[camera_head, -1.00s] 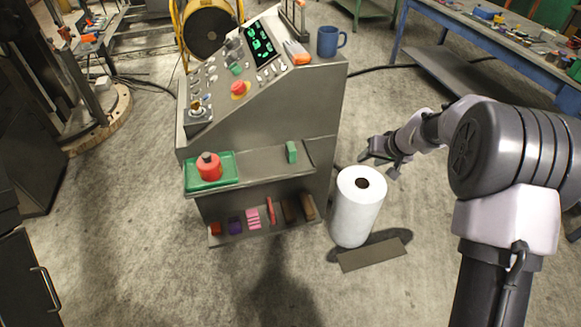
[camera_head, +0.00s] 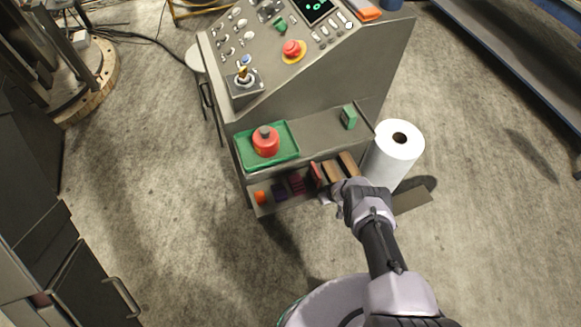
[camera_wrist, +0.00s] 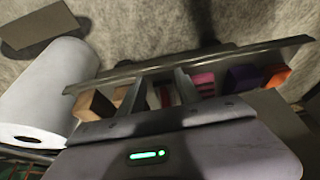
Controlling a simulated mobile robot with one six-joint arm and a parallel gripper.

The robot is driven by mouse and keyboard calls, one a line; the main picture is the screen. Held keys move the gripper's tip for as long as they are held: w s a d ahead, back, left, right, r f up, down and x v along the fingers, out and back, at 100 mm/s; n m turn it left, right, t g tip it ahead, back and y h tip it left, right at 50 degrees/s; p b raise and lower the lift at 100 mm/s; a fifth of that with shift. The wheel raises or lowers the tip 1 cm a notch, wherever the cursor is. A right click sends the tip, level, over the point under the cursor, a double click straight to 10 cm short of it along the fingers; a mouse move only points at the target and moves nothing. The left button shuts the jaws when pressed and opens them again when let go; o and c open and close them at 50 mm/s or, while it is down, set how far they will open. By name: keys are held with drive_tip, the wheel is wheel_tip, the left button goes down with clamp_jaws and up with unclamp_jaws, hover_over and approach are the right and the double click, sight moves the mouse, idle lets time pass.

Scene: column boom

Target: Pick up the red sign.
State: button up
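The red sign (camera_head: 316,174) is a thin red piece standing on the low shelf of the grey console, between the brown blocks and the pink striped stack. In the wrist view, a small red part of it (camera_wrist: 165,97) shows between my fingers; the rest is hidden or in shadow. My gripper (camera_head: 328,194) is at the front of the low shelf. In the wrist view, my gripper (camera_wrist: 159,90) has its two fingers spread apart, one on each side of the red piece, with gaps. I cannot tell how deep they reach around it.
Brown blocks (camera_head: 339,167) stand right beside my gripper; the pink striped stack (camera_wrist: 205,84), a purple block (camera_wrist: 242,78) and an orange one (camera_wrist: 276,77) are on the other side. The upper ledge holds a green tray (camera_head: 245,152). A white paper roll (camera_head: 392,160) stands at right.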

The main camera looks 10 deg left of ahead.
sight(320, 181)
drive_tip(key=w+a+b, duration=0.1)
drive_tip(key=w+b, duration=0.1)
drive_tip(key=b, duration=0.1)
drive_tip(key=w+a+b, duration=0.1)
drive_tip(key=w+b, duration=0.1)
drive_tip(key=b, duration=0.2)
drive_tip(key=w+a+b, duration=0.1)
drive_tip(key=w+b, duration=0.1)
drive_tip(key=b, duration=0.2)
drive_tip(key=shift+w+a+f, duration=0.1)
drive_tip(key=shift+a+f, duration=0.15)
drive_tip(key=shift+f, duration=0.1)
drive_tip(key=shift+w+a+r+b, duration=0.15)
drive_tip(key=shift+w+b, duration=0.1)
drive_tip(key=shift+b, duration=0.15)
drive_tip(key=w+a+f+b, duration=0.1)
drive_tip(key=b, duration=0.1)
drive_tip(key=w+b, duration=0.1)
drive_tip(key=b, duration=0.1)
drive_tip(key=w+a+f+b, duration=0.1)
drive_tip(key=w+b, duration=0.1)
drive_tip(key=shift+a+f+b, duration=0.35)
drive_tip(key=shift+b, duration=0.05)
drive_tip(key=shift+r, duration=0.2)
clamp_jaws()
